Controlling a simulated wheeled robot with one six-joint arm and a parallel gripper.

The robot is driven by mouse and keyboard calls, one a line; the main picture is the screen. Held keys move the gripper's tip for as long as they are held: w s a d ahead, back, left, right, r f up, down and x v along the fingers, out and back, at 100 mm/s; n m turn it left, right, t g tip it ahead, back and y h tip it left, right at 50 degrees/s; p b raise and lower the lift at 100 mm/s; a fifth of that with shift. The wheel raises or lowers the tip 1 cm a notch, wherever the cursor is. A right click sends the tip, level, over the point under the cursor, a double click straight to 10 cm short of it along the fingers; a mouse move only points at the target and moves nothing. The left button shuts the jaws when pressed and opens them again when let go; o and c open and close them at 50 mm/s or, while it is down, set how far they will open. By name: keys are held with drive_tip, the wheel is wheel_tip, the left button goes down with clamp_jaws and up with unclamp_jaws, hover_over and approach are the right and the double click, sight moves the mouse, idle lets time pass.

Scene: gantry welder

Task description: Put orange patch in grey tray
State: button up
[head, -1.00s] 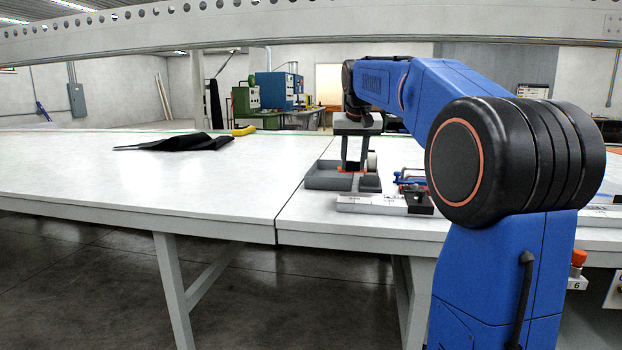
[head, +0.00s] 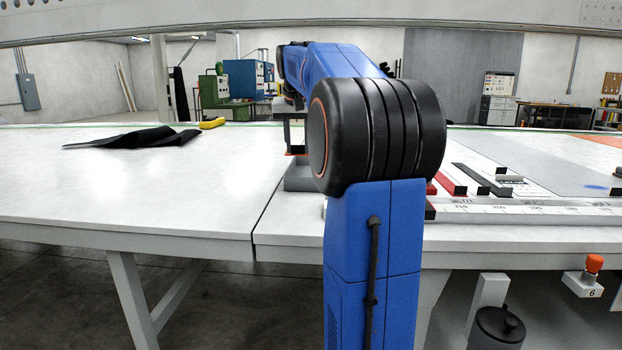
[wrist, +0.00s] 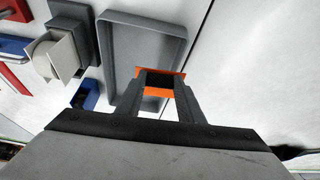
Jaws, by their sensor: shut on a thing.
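The orange patch (wrist: 157,92) is in my gripper (wrist: 160,82), its edges showing around the two fingertips in the wrist view. The grey tray (wrist: 117,63) lies just beyond the fingers, an empty, shallow box. The patch overlaps the tray's near right corner in that view; I cannot tell its height above it. In the head view, my gripper (head: 294,150) is over the left part of the tray (head: 299,180), and my arm hides most of the tray. The patch shows there only as a thin orange sliver.
Left of the tray in the wrist view stand a dark grey block (wrist: 75,28), a white roll (wrist: 52,57), and red and blue items. In the head view, black fabric (head: 135,138) lies on the left table, with bars and a ruler (head: 520,208) at right. The table's left part is mostly clear.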

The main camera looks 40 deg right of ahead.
drive_tip(key=s+d, duration=0.2)
drive_tip(key=d, duration=0.1)
drive_tip(key=shift+s+f+m, duration=0.15)
drive_tip(key=shift+s+m, duration=0.1)
drive_tip(key=shift+m, duration=0.15)
drive_tip(key=shift+d+f, duration=0.1)
drive_tip(key=shift+f, duration=4.7)
drive_tip(key=o, duration=1)
drive_tip(key=shift+f, duration=0.15)
drive_tip(key=v, duration=1.2)
drive_tip(key=shift+w, duration=0.1)
